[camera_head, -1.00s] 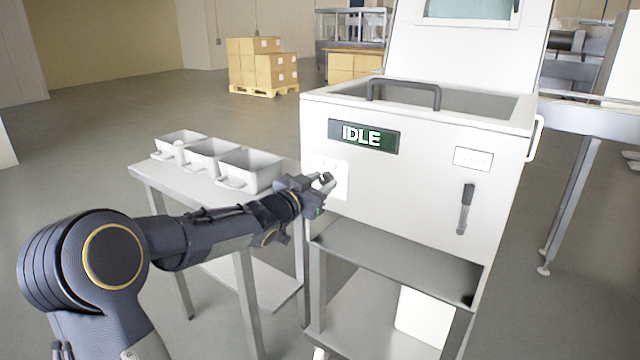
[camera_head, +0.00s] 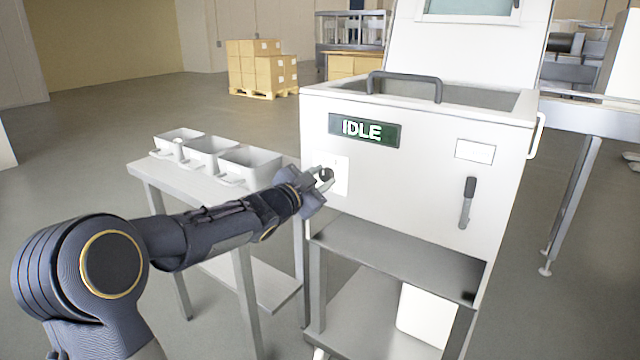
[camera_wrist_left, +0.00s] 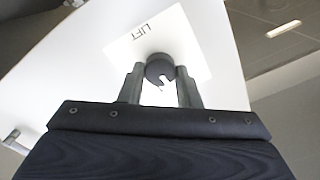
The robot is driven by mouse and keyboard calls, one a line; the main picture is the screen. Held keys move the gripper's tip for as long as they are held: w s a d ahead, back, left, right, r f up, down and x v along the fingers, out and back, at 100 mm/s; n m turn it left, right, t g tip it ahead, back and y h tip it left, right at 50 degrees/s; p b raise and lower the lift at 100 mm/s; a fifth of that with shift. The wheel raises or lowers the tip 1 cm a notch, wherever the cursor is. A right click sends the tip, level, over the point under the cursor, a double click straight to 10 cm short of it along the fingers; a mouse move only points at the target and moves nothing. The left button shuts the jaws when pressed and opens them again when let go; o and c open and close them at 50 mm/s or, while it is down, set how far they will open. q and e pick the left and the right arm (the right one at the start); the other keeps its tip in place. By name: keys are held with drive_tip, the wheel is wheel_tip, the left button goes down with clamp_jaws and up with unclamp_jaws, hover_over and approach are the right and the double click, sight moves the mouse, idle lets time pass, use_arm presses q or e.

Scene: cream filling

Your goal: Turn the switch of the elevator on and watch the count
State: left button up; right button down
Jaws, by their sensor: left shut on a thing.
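The elevator switch is a dark round knob (camera_wrist_left: 160,70) on a white plate (camera_wrist_left: 185,45) marked LIFT in the left wrist view. In the head view the knob (camera_head: 326,174) shows at the lower left of the white machine's front. My left gripper (camera_head: 324,178) is at the knob, with its two fingers (camera_wrist_left: 160,88) on either side of it, shut on it. The green-black display (camera_head: 364,131) above reads IDLE. My right gripper is not in view.
The white machine (camera_head: 420,190) has a handled lid (camera_head: 405,85) and a dark lever (camera_head: 467,203) at right. A side table (camera_head: 150,178) with several white bins (camera_head: 250,165) stands to the left. Stacked boxes (camera_head: 262,68) are far behind.

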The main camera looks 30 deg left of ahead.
use_arm(q)
drive_tip(key=m+b, duration=0.1)
drive_tip(key=m, duration=0.2)
drive_tip(key=shift+f+m+b, duration=0.1)
drive_tip(key=shift+m+b, duration=0.2)
drive_tip(key=shift+m, duration=0.1)
drive_tip(key=shift+m+b, duration=0.7)
drive_tip(key=shift+m, duration=1)
drive_tip(key=o, duration=1)
drive_tip(key=shift+c, duration=0.2)
drive_tip(key=s+p, duration=0.1)
drive_tip(key=s, duration=0.7)
drive_tip(key=shift+a, duration=0.25)
